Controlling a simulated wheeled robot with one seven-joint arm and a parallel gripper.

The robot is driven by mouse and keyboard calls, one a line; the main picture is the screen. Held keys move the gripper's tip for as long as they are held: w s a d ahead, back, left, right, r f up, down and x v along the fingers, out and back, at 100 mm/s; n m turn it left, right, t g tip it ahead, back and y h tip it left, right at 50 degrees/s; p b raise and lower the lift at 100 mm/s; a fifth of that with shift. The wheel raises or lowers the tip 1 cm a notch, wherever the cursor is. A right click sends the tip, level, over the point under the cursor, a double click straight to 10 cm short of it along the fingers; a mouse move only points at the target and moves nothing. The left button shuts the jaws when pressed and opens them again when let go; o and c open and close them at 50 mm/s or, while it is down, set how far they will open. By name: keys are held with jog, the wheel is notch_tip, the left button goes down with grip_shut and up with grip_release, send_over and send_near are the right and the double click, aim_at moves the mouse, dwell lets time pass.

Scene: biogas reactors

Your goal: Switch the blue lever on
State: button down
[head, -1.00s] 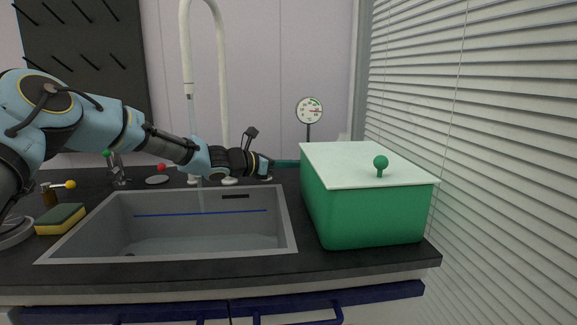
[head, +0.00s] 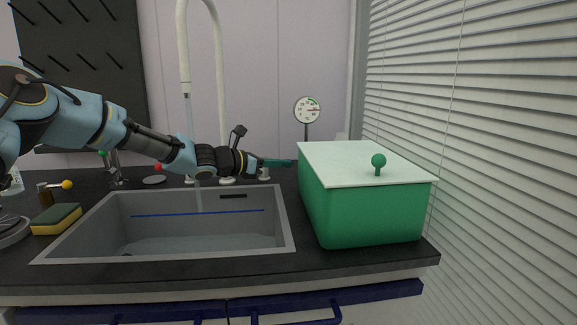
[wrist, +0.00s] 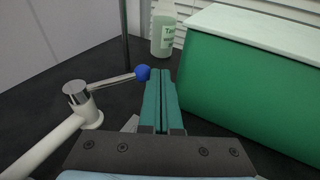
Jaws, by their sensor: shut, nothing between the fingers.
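In the wrist view the blue lever is a thin metal rod with a blue ball end (wrist: 142,72), joined to a silver valve (wrist: 76,92) on a white pipe. My gripper (wrist: 164,72) is shut, with its green fingers together and nothing between them. Its fingertips are just right of the blue ball, very close; I cannot tell whether they touch. In the head view my gripper (head: 290,163) is behind the sink, by the box's left back edge. The blue ball is not visible in the head view.
A green box (head: 368,208) with a white lid stands right of my gripper. The sink (head: 290,225) is in front of it. A gauge (head: 307,110) and a white faucet (head: 183,60) rise behind. A labelled bottle (wrist: 163,36) stands beyond the fingertips.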

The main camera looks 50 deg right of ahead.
jog(key=v, duration=0.8)
jog(key=shift+b, duration=0.4)
jog(key=shift+a, duration=0.15)
